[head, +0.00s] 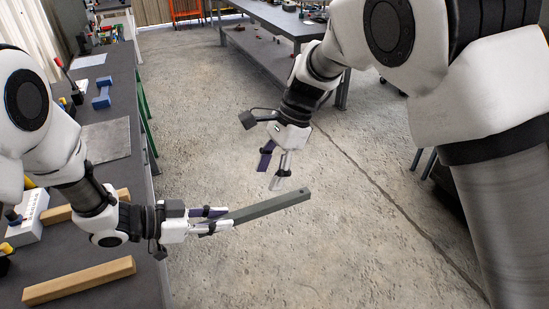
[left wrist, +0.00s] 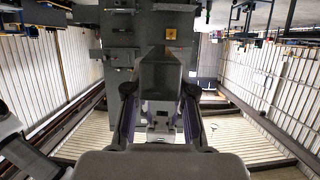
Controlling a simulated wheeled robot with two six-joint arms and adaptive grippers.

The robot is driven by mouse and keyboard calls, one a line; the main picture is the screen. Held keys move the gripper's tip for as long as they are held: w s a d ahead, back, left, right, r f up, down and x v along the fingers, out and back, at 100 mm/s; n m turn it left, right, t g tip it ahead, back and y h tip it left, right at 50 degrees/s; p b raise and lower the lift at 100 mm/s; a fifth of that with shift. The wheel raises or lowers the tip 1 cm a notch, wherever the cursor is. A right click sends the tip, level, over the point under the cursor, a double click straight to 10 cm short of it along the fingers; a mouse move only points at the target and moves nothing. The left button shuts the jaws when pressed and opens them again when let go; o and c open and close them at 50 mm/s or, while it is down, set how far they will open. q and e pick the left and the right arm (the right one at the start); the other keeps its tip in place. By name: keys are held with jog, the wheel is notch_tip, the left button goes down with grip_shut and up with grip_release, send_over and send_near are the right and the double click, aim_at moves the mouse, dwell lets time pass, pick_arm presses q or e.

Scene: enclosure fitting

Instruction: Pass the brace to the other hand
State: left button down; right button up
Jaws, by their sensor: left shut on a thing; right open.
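The brace (head: 270,206) is a long grey square bar with a small hole near its far end. My left gripper (head: 215,219) is shut on its left end in the head view and holds it out to the right, in the air over the floor. In the left wrist view the brace (left wrist: 160,75) shows between the fingers of my left gripper (left wrist: 160,115). My right gripper (head: 277,176) is open and empty, pointing down just above and behind the brace's right half, apart from it in the picture.
A dark workbench (head: 60,262) on the left bears wooden bars (head: 80,281), a white block with holes (head: 28,217) and a blue dumbbell-shaped piece (head: 103,93). Another table (head: 262,47) stands at the back. The concrete floor (head: 330,250) between is clear.

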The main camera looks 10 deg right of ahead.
aim_at(256, 204)
pick_arm(q)
jog(key=shift+a, duration=0.3)
pick_arm(e)
jog(key=x, duration=0.7)
jog(key=shift+a+f, duration=0.15)
jog(key=shift+a, duration=0.2)
jog(key=shift+s+a+f, duration=0.1)
jog(key=shift+a+f, duration=0.05)
jog(key=shift+f, duration=0.25)
pick_arm(q)
jog(key=shift+d, duration=0.2)
pick_arm(e)
jog(key=shift+f, duration=0.25)
pick_arm(q)
jog(key=shift+a, duration=0.1)
pick_arm(e)
grip_shut()
pick_arm(q)
jog(key=c, duration=0.9)
grip_release()
jog(key=shift+o, duration=0.2)
